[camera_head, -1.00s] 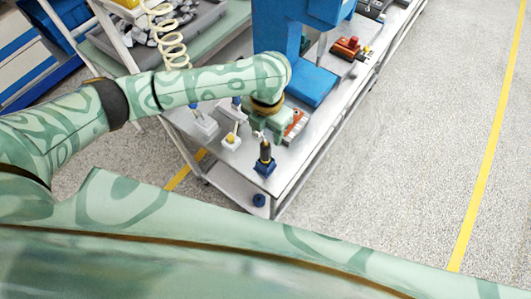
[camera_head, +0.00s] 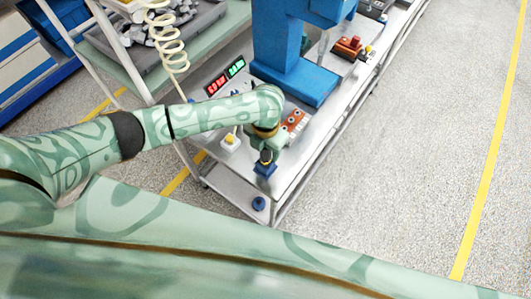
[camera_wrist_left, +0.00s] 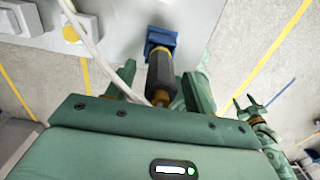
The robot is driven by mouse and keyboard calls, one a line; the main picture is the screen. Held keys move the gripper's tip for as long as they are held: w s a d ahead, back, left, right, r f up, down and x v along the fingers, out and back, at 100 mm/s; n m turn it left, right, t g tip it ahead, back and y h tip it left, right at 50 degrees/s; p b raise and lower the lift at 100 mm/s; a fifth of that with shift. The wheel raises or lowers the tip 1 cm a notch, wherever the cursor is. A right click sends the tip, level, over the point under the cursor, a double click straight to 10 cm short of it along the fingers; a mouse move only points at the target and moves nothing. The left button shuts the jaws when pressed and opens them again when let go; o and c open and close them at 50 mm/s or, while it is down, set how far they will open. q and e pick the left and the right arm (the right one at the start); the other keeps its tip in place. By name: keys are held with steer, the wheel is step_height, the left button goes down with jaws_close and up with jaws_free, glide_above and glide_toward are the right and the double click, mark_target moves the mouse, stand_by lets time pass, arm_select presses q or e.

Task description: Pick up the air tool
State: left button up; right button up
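The air tool (camera_wrist_left: 160,72) has a dark cylindrical body with a brass-coloured end. It stands in a blue holder (camera_wrist_left: 161,40) at the bench's near end; in the head view the tool (camera_head: 266,156) shows just below my left gripper (camera_head: 262,141), which partly hides it. In the left wrist view my left gripper (camera_wrist_left: 163,90) is open, one finger on each side of the tool, with visible gaps. My right gripper (camera_wrist_left: 244,104) shows at the right of the left wrist view, apart from the tool, its fingers spread.
A blue press (camera_head: 285,60) stands on the bench behind my left gripper. A white coiled hose (camera_head: 168,42) hangs at upper left. A yellow button box (camera_head: 230,141) and a box with red and green displays (camera_head: 226,77) are beside my left arm. Open floor (camera_head: 420,160) lies right.

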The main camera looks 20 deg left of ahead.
arm_select(q)
steer(key=c, duration=0.9)
